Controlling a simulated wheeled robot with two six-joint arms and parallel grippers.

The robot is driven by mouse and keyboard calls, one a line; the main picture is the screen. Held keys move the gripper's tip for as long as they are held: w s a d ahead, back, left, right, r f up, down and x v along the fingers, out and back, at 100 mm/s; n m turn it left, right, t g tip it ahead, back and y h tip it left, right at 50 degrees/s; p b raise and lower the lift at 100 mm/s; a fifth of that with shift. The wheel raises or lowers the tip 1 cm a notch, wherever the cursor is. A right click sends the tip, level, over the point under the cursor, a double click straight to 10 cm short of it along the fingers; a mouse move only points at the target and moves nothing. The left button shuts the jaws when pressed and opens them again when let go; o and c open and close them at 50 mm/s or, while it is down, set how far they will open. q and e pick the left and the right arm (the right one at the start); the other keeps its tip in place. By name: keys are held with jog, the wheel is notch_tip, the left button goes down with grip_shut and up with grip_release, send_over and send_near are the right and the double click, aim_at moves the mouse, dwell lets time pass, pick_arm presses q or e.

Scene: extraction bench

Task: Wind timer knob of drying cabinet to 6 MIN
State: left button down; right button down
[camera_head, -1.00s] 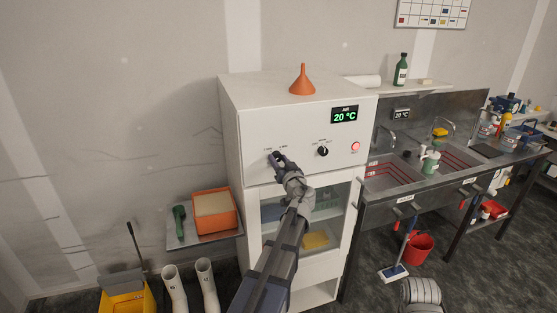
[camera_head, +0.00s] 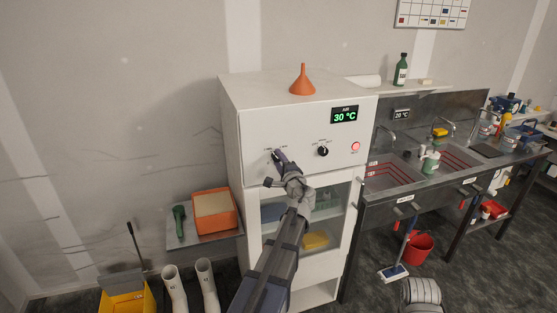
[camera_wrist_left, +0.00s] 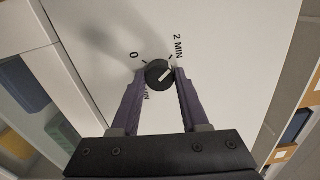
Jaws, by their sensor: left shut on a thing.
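The white drying cabinet (camera_head: 315,80) stands in the middle of the head view. Its display (camera_head: 344,115) reads 30 °C. In the left wrist view the black timer knob (camera_wrist_left: 160,74) sits on the white panel, with a 0 mark at its upper left, 2 MIN at its upper right and a partly hidden MIN label below. The white line on the knob slants between lower left and upper right. My left gripper (camera_wrist_left: 159,76) is shut on the knob, one finger on each side; in the head view the gripper (camera_head: 279,156) covers the knob.
A second black knob (camera_head: 323,151) and a red button (camera_head: 355,146) lie right of the timer knob. An orange funnel (camera_head: 302,82) stands on the cabinet. A shelf with an orange box (camera_head: 229,224) is at the left, a steel sink bench (camera_head: 372,208) at the right.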

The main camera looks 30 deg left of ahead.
pick_arm(q)
jog(key=m, duration=1.2)
jog(key=shift+m, duration=0.3)
jog(key=shift+c, duration=2)
grip_release()
